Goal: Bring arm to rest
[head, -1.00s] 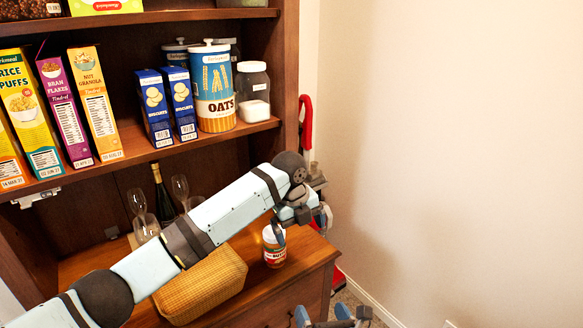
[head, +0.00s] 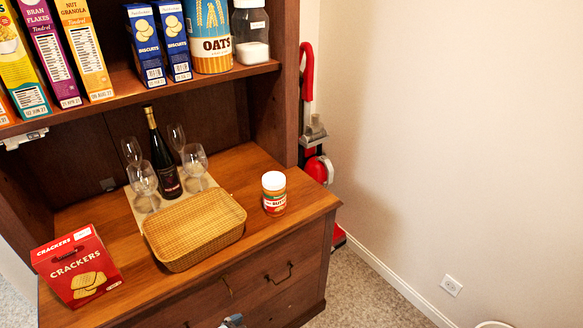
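Neither arm reaches across the hutch in the head view. A small grey-blue piece of a gripper, which I take to be my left gripper (head: 233,321), shows at the bottom edge, in front of the drawers. Most of it is cut off, so its opening and any contents are hidden. My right gripper is not in view. A jar with a white lid (head: 274,194) stands upright on the counter's right part, with no gripper near it.
The wooden hutch counter (head: 240,165) holds a red crackers box (head: 77,267), a wicker basket (head: 195,229), a dark bottle (head: 163,160) and several glasses. Cereal, biscuit boxes and an oats canister (head: 211,45) stand on the shelf above.

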